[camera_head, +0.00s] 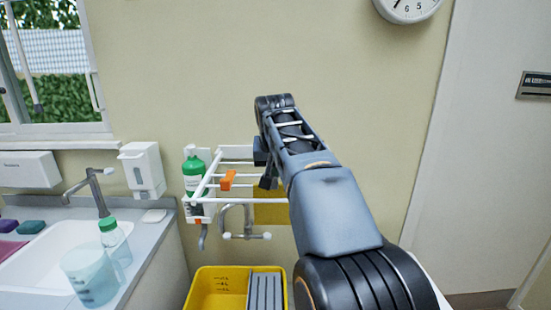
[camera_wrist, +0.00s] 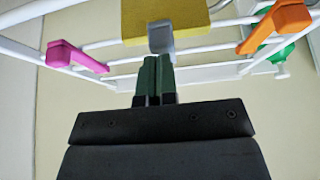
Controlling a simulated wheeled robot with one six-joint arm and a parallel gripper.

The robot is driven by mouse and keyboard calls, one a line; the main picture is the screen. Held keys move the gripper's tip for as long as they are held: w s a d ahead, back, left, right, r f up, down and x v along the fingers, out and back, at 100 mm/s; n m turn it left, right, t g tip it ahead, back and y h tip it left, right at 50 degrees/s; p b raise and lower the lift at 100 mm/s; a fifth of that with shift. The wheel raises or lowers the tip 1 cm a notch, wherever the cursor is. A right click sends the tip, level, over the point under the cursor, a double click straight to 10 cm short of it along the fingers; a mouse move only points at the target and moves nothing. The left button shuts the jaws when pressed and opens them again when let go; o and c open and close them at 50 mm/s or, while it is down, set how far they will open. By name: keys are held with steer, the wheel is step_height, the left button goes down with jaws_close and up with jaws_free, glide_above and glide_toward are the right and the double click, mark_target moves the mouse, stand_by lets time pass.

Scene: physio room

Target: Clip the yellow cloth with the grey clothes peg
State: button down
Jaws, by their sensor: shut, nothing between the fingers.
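The yellow cloth (camera_head: 270,211) hangs on the white wall rack (camera_head: 209,184), partly hidden behind my arm in the head view. In the wrist view the cloth (camera_wrist: 163,17) is at the top centre. The grey clothes peg (camera_wrist: 161,38) sits at the cloth's near edge and overlaps it; how its jaws grip there is hidden. My gripper (camera_wrist: 159,62) is shut and empty, its fingertips just short of the peg or touching it; I cannot tell which. In the head view my gripper (camera_head: 267,172) is at the rack, and the grey peg cannot be made out.
A green bottle (camera_head: 194,172) stands beside the rack. Below are a wall tap (camera_head: 247,222) and a yellow bucket (camera_head: 212,286). The sink counter (camera_head: 150,250) is left.

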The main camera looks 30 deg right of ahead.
steer(key=shift+r, duration=0.15)
steer(key=w+d+r+p+v, duration=0.1)
steer(key=p+v, duration=0.5)
steer(key=v, duration=0.8)
steer(key=shift+w+r, duration=0.15)
steer(key=shift+r, duration=0.15)
